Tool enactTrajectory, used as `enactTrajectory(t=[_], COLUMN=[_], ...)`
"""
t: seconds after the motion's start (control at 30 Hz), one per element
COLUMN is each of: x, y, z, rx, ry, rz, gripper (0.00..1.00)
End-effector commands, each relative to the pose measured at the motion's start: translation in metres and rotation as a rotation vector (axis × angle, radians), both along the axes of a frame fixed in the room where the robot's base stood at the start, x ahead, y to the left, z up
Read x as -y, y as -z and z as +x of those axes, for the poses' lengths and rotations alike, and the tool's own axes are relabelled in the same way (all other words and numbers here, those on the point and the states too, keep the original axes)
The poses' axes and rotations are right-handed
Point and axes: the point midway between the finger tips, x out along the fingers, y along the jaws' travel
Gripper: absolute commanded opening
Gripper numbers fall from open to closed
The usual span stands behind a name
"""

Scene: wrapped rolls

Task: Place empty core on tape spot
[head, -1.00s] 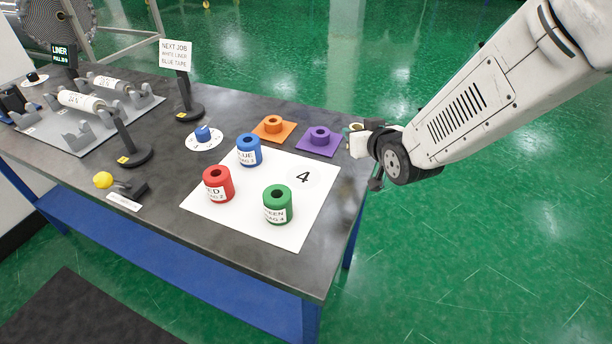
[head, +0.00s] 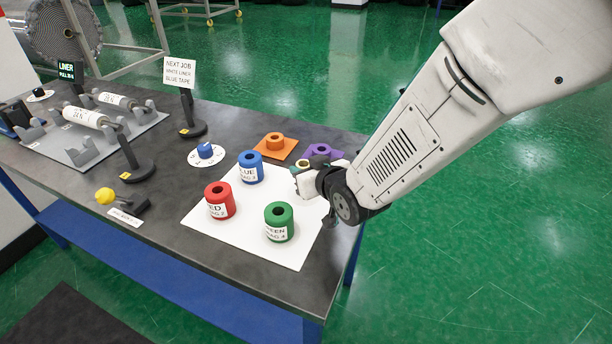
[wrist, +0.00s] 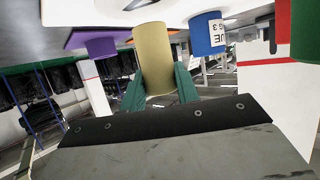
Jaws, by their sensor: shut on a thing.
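My gripper (head: 310,172) is shut on the empty core, a tan-yellow tube (wrist: 153,58) that stands between its green fingers in the wrist view. In the head view only the rim of the core (head: 303,163) shows. The gripper is over the upper right part of the white mat (head: 245,243) and hides the spot marked 4. Whether the core touches the mat, I cannot tell. The red roll (head: 219,201), blue roll (head: 251,168) and green roll (head: 279,222) stand upright on the mat, apart from the gripper.
An orange spool on its square (head: 275,143) and a purple spool (head: 319,150) stand behind the mat, the purple one close behind my gripper. A blue knob (head: 205,151), a sign (head: 180,73) and a yellow-ball lever (head: 105,196) are farther left. The front mat edge is clear.

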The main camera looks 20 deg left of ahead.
Motion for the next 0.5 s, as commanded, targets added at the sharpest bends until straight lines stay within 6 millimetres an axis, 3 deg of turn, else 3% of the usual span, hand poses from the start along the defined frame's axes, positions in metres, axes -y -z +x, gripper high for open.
enactTrajectory(t=[0.13, 0.47, 0.5], x=[0.0, 0.0, 0.0], y=[0.02, 0.023, 0.023], z=[0.0, 0.0, 0.0], rx=[-0.001, 0.0, 0.001], ry=[0.0, 0.0, 0.0], rz=[-0.001, -0.001, -0.001], gripper=[0.09, 0.09, 0.37])
